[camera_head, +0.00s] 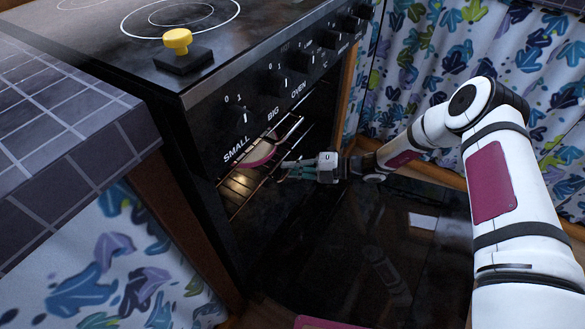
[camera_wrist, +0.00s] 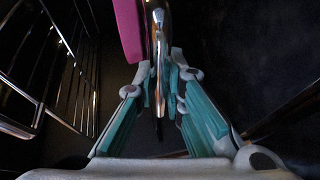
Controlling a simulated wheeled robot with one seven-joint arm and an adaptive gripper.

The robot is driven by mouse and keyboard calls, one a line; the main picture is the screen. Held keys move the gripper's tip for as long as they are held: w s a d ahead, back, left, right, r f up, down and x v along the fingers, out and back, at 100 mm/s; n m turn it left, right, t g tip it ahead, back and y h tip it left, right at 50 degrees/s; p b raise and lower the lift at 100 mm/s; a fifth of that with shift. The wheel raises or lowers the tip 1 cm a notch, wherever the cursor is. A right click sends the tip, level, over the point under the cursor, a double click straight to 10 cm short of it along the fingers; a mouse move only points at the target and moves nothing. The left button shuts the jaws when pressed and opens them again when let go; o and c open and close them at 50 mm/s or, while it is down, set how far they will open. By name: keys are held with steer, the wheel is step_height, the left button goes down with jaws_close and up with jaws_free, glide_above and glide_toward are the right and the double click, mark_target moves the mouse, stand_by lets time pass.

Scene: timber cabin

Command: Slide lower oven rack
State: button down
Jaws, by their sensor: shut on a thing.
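The open oven holds wire racks. A lower rack (camera_head: 236,194) shows lit at the left of the opening, and its wires go on behind my gripper. My gripper (camera_head: 289,165) reaches in at the mouth of the oven from the right. In the wrist view my gripper (camera_wrist: 165,88) has its teal fingers closed on a shiny metal bar (camera_wrist: 158,40), which looks like a rack's front bar. Which rack it belongs to is hard to tell. A pink item (camera_head: 262,154) lies inside by the racks; it also shows beside the bar in the wrist view (camera_wrist: 130,28).
The dark oven door (camera_head: 350,250) is folded down below the opening. The control panel with knobs (camera_head: 285,80) runs above. A tiled counter (camera_head: 65,135) stands at left. A yellow knob (camera_head: 177,40) sits on the stovetop. Leaf-patterned curtains (camera_head: 430,60) hang behind.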

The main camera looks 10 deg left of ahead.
steer(key=c, duration=1.7)
jaws_free()
steer(key=shift+a, duration=0.3)
steer(key=shift+o, duration=0.2)
steer(key=shift+d, duration=0.1)
steer(key=d+r, duration=0.2)
steer(key=d, duration=0.9)
steer(key=shift+w+d, duration=0.35)
steer(key=shift+r, duration=0.1)
